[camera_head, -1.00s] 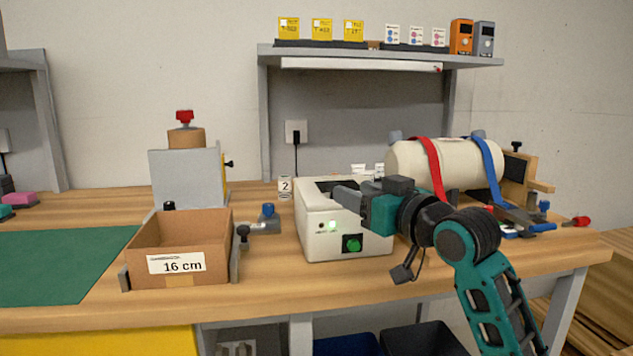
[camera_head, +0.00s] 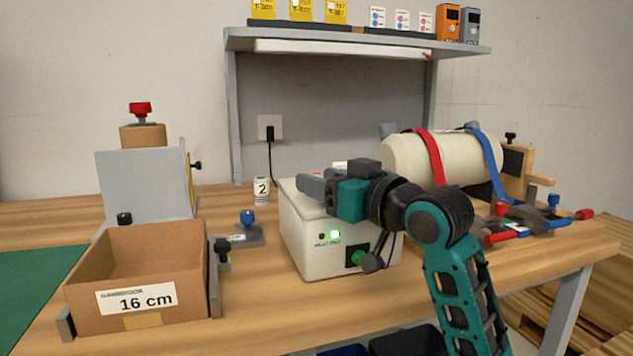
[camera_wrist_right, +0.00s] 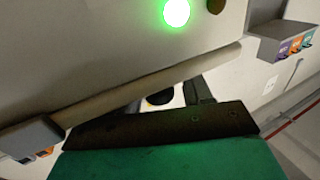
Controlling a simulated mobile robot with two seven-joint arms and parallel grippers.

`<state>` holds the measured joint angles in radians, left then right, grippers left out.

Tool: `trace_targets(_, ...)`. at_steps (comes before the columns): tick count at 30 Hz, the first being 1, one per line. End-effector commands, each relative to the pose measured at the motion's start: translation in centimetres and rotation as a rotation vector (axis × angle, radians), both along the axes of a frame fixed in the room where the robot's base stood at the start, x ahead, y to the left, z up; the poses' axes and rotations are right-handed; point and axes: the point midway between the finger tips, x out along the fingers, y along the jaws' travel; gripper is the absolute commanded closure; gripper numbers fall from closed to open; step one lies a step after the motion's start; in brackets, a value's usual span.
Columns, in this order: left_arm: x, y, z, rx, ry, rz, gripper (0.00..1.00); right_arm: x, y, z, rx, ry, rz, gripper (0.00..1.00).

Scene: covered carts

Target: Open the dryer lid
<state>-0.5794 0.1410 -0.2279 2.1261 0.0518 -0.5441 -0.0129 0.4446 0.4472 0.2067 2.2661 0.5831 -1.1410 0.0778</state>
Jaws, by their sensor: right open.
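The dryer appears to be the white box (camera_head: 318,255) on the bench, with a lit green lamp (camera_head: 335,234) and a green button (camera_head: 357,257) on its front. My right gripper (camera_head: 310,187) is open, level with the top of the box and over its front part. Gripper and wrist hide much of the box's top, so I cannot tell how its lid sits or whether the fingers touch it. In the right wrist view a pale surface with the glowing green lamp (camera_wrist_right: 176,12) is close to the fingers. My left gripper is not in view.
A cardboard box (camera_head: 140,300) marked 16 cm stands at the front left. A small bottle (camera_head: 262,190) marked 2 is behind the dryer's left side. A strapped cream cylinder (camera_head: 405,158) and clamps (camera_head: 530,222) are to the right. A shelf (camera_head: 350,40) hangs above.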

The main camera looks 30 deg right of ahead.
Motion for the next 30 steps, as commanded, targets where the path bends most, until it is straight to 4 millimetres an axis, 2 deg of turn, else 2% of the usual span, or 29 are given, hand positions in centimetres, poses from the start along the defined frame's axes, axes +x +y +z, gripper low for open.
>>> trace_targets(7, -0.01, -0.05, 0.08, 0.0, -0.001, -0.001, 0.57, -0.02, 0.01, 0.03, 0.0, -0.001, 0.0, 0.52)
trace_targets(22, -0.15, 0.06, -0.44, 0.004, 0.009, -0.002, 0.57, -0.01, 0.02, 0.02, 0.0, -0.001, 0.0, 0.99)
trace_targets(30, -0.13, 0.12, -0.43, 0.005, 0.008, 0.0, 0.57, -0.01, 0.02, 0.04, 0.0, -0.001, 0.0, 1.0)
